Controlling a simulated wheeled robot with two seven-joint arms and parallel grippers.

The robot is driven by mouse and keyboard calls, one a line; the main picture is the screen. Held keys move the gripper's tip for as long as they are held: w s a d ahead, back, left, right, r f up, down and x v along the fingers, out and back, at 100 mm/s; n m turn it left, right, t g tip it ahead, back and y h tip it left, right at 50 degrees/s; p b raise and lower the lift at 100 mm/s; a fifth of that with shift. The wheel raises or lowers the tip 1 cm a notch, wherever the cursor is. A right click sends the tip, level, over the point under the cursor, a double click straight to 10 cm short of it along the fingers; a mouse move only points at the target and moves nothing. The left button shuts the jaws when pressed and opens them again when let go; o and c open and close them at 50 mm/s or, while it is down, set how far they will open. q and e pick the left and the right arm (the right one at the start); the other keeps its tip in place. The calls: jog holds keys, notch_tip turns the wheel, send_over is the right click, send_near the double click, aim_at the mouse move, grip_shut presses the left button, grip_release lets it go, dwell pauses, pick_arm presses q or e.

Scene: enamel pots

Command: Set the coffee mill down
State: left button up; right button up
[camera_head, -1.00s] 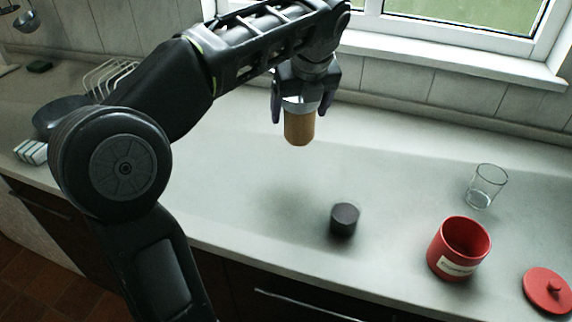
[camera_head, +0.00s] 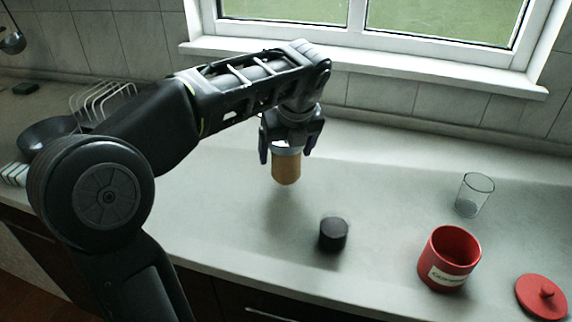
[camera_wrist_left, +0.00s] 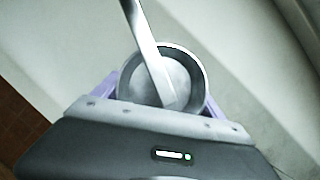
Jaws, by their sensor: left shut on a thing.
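The coffee mill (camera_head: 286,168) has a wooden lower body and a metal top. My left gripper (camera_head: 286,154) is shut on its upper part and holds it upright, bottom down, over the counter. A soft shadow lies below it, and the mill seems to hang a little above the surface. In the left wrist view the mill's round metal top (camera_wrist_left: 190,68) shows between the fingers, with a flat crank arm (camera_wrist_left: 147,50) across it. My right gripper is out of view.
On the counter (camera_head: 230,225), a dark round lid or tin (camera_head: 333,235) stands front right of the mill. Further right are a red labelled canister (camera_head: 449,258), its red lid (camera_head: 541,296) and a glass (camera_head: 474,195). A dark bowl (camera_head: 48,132) and wire rack (camera_head: 100,100) stand left.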

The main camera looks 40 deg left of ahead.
aim_at(286, 164)
pick_arm(q)
jog(key=shift+f+b, duration=0.35)
jog(key=shift+f, duration=1.45)
jog(key=shift+f, duration=0.2)
jog(key=o, duration=1.9)
